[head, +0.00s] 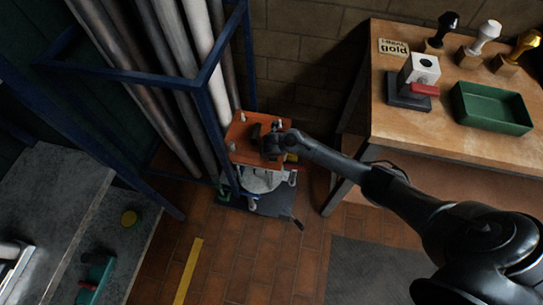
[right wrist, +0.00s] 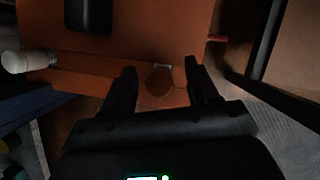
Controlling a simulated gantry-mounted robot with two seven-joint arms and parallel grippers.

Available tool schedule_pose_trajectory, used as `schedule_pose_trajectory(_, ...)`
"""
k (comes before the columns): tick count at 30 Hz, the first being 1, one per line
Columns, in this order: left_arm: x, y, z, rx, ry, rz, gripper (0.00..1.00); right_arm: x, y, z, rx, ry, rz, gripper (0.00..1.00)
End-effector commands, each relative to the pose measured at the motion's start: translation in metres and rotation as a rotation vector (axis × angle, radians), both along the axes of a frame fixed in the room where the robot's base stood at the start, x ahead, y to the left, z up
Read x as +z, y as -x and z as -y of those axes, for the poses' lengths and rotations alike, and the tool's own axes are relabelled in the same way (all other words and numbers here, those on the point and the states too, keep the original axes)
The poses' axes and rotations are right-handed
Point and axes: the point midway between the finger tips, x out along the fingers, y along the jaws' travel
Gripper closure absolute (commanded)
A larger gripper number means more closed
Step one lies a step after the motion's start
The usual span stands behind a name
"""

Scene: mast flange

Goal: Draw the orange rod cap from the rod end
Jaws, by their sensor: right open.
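My right gripper (head: 268,143) reaches in from the right over an orange block-like top surface (head: 243,130) beside the pipe rack. In the right wrist view my right gripper (right wrist: 160,70) is open, with its two dark fingers apart. A round, dark orange disc (right wrist: 159,82) shows between the fingers, and nothing is gripped. It may be the rod cap, but the dim light leaves this unclear. The rod end itself cannot be made out. My left gripper is not in view.
A blue-framed rack (head: 205,85) of grey pipes (head: 160,80) stands left of the orange surface. A wooden table (head: 390,120) with a green tray (head: 492,108) is at right. A grey bench (head: 60,185) is at left. A white bottle-like part (right wrist: 18,61) lies beside the orange surface.

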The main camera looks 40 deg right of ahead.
Motion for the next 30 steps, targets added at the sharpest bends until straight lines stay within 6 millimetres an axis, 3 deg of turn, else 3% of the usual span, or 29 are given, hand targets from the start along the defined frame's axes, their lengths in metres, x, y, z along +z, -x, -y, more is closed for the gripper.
schedule_pose_trajectory(9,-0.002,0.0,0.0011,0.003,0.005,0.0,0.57,-0.0027,-0.0019,0.001,0.001,0.0,0.001,0.41)
schedule_pose_trajectory(21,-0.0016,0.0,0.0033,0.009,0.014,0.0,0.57,-0.0029,-0.0016,0.0011,0.001,0.0,0.001,0.99)
schedule_pose_trajectory(30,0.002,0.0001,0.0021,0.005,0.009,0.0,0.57,0.003,-0.0018,0.0013,0.0,0.0,0.001,1.0)
